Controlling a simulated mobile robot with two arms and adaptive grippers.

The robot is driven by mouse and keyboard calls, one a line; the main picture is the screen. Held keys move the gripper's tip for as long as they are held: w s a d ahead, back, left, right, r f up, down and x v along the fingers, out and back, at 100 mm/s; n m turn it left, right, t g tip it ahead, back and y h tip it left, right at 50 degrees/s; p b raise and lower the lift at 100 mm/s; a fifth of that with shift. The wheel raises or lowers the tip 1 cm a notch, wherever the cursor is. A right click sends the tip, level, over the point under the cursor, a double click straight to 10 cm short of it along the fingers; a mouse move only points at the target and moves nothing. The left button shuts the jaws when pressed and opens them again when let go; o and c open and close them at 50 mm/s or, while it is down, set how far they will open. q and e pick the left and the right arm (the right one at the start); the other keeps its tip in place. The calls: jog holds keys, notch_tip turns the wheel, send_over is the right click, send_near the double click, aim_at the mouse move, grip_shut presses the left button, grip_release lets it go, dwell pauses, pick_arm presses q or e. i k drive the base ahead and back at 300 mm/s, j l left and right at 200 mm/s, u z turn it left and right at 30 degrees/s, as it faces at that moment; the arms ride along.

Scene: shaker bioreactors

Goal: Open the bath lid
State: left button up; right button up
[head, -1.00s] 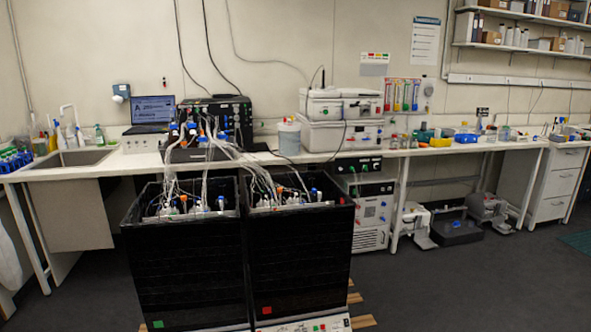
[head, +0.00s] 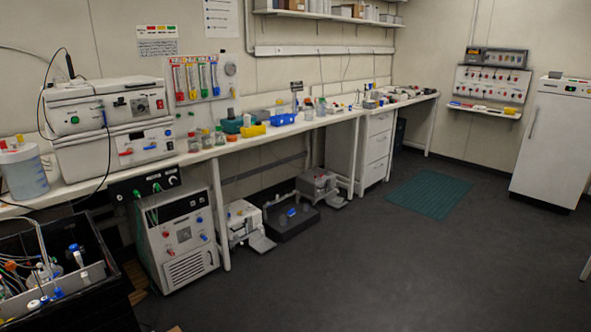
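Nothing in view is clearly marked as the bath, and I cannot tell which thing bears its lid. Two stacked white box-shaped units stand on the bench at the left: the upper unit (head: 100,103) and the lower unit (head: 120,146), each with a front panel of knobs. Both look closed. A black open-topped tub (head: 118,303) with tubes and bottles inside is cut off at the lower left. Neither of my grippers is in view.
A white floor unit with a vented front (head: 180,238) stands under the bench (head: 228,152). Small machines (head: 243,222) and a black tray (head: 291,222) sit on the floor further right. A white fridge-like cabinet (head: 555,140) stands far right. The floor (head: 380,270) between is clear.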

aim_at(124, 84)
jog(key=i+l+z, duration=0.1)
jog(key=i+z, duration=0.15)
jog(key=i, duration=1.5)
jog(key=i+j+u, duration=0.15)
jog(key=i+u, duration=0.15)
jog(key=u, duration=0.2)
jog(key=i+u, duration=0.45)
jog(key=i+l+u, duration=0.1)
jog(key=i+u, duration=0.15)
jog(key=u, duration=0.25)
